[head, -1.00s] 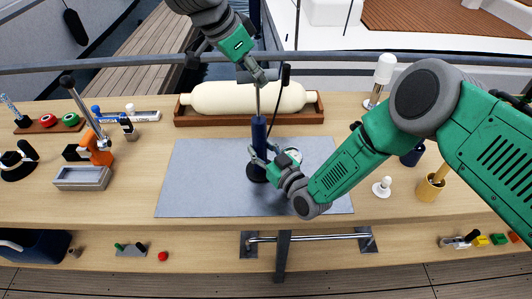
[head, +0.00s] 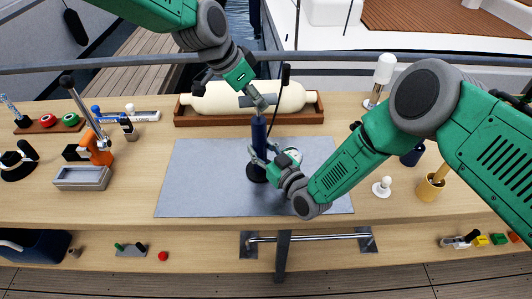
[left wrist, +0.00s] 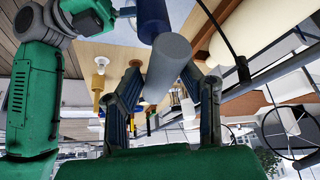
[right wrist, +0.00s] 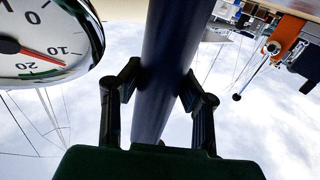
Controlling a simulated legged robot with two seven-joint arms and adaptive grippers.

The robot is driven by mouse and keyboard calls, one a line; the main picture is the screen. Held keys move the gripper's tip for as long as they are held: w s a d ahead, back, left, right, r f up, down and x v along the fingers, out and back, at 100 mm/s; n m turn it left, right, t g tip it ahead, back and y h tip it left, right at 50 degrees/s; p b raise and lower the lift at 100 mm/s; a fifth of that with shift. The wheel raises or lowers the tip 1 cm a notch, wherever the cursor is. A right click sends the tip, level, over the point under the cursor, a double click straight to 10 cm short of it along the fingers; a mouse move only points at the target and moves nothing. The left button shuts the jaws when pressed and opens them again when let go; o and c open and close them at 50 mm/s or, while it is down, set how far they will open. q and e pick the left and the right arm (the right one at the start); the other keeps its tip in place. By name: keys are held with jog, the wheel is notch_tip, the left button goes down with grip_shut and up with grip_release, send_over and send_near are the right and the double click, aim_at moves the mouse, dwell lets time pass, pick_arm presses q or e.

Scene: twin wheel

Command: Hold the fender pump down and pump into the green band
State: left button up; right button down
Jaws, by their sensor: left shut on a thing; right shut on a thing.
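The pump's dark blue barrel (head: 259,132) stands upright on a grey mat (head: 190,180). My left gripper (head: 257,103) is just above the barrel's top, shut on the pump's grey handle (left wrist: 168,62). Little or no rod shows between handle and barrel. My right gripper (head: 262,158) is shut around the lower barrel, which fills the middle of the right wrist view (right wrist: 170,70). A round white gauge (head: 293,155) sits beside the barrel. In the right wrist view, its red needle (right wrist: 40,53) points between 10 and 20; green marking shows near 20. The cream fender (head: 215,98) lies behind.
The fender rests in a wooden cradle (head: 250,119). A black hose (head: 279,105) rises beside the pump. An orange lever tool (head: 95,140) and grey tray (head: 82,178) stand left. A white knob (head: 382,187) and yellow cup (head: 430,188) stand right. The mat's left part is clear.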

pick_arm(q)
jog(key=shift+w+a+f, duration=0.1)
jog(key=shift+f, duration=0.75)
pick_arm(e)
jog(key=shift+s+a+f, duration=0.1)
jog(key=shift+s+f, duration=0.15)
pick_arm(q)
jog(key=shift+r, duration=0.1)
jog(key=shift+w+r, duration=0.1)
jog(key=shift+r, duration=3.9)
jog(key=shift+f, duration=4.1)
jog(key=o, duration=1.4)
jog(key=shift+r, duration=0.1)
jog(key=o, duration=0.5)
